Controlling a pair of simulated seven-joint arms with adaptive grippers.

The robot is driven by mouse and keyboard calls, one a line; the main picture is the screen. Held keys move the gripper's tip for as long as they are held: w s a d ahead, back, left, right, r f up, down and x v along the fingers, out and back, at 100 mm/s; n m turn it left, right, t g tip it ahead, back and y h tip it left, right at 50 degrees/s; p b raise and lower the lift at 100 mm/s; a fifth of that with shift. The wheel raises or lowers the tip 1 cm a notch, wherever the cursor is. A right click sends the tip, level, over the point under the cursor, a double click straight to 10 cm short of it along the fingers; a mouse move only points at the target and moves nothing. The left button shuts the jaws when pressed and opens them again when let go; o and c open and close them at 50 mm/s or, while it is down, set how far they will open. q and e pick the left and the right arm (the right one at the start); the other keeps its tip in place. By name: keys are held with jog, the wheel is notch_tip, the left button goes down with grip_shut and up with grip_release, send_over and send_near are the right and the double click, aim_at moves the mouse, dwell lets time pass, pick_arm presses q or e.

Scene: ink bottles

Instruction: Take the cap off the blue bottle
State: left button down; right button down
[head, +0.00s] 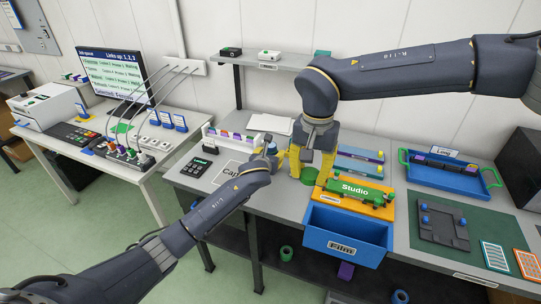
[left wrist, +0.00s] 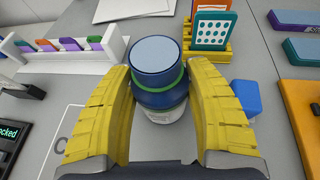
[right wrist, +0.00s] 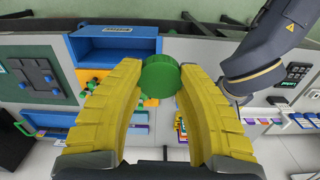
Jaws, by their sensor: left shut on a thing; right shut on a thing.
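In the left wrist view the blue bottle (left wrist: 160,85) stands between the fingers of my left gripper (left wrist: 162,112), which is shut on it. Its flat, pale blue top (left wrist: 157,49) has a dark blue rim, with a green ring below; a pale lower part shows. In the head view my left gripper (head: 272,155) is left of my right gripper (head: 311,170). My right gripper, also in the right wrist view (right wrist: 160,88), is shut on a round green piece (right wrist: 160,76), apart from the blue bottle. I cannot tell what its far side looks like.
A mat marked "Cap" (head: 226,178) lies left of the bottle. A white rack (head: 226,137) stands behind. A blue "Film" drawer (head: 345,240) juts out in front of the orange "Studio" stand (head: 372,207). A blue tray (head: 455,182) is at the right.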

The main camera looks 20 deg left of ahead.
pick_arm(q)
jog(key=c, duration=0.5)
grip_release()
jog(key=shift+f, duration=0.1)
